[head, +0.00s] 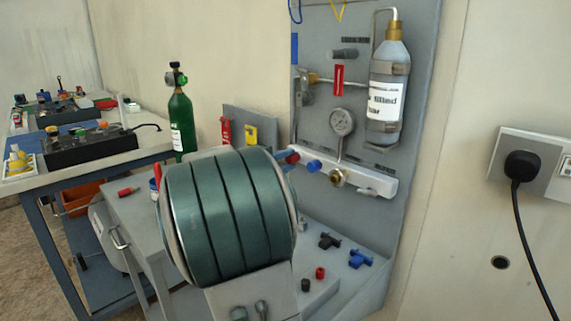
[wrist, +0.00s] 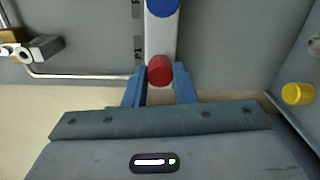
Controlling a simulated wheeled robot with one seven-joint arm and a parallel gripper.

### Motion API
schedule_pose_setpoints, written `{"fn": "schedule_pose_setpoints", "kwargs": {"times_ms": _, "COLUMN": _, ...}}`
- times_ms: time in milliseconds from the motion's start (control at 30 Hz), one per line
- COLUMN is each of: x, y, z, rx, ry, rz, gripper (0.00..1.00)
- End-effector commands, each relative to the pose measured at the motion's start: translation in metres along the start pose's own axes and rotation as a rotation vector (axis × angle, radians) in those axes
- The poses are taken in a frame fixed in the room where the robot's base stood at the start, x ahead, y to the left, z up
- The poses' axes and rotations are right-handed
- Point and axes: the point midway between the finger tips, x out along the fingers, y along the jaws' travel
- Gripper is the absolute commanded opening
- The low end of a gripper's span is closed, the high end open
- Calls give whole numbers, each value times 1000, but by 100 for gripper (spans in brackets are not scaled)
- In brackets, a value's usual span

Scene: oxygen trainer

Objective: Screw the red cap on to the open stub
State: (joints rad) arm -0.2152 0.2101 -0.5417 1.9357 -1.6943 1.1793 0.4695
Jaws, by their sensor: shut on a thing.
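A red cap (wrist: 159,70) sits between the two blue fingers of my gripper (wrist: 160,78), at the lower end of the white manifold bar (wrist: 160,38) in the wrist view. In the head view the red cap (head: 293,157) shows at the left end of the white manifold (head: 372,184), beside a blue cap (head: 314,166). My gripper is shut on the red cap. The stub behind the red cap is hidden, and I cannot tell whether the cap touches it or is threaded. My arm hides most of the gripper in the head view.
A brass fitting (head: 338,178) and a gauge (head: 342,122) are on the panel close to the caps. A grey bottle (head: 387,95) hangs above. Loose black and blue parts (head: 360,259) and another red cap (head: 320,273) lie on the bench below. A green cylinder (head: 180,122) stands left.

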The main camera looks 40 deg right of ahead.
Motion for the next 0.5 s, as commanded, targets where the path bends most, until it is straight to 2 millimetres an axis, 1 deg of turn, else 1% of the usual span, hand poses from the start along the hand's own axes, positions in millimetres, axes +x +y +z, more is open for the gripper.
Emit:
{"fn": "schedule_pose_setpoints", "kwargs": {"times_ms": 267, "x": 0, "y": -5, "z": -1, "rx": 71, "ry": 1, "rz": 0, "gripper": 1}}
{"fn": "schedule_pose_setpoints", "kwargs": {"times_ms": 500, "x": 0, "y": 0, "z": 0, "rx": 100, "ry": 1, "rz": -1, "gripper": 1}}
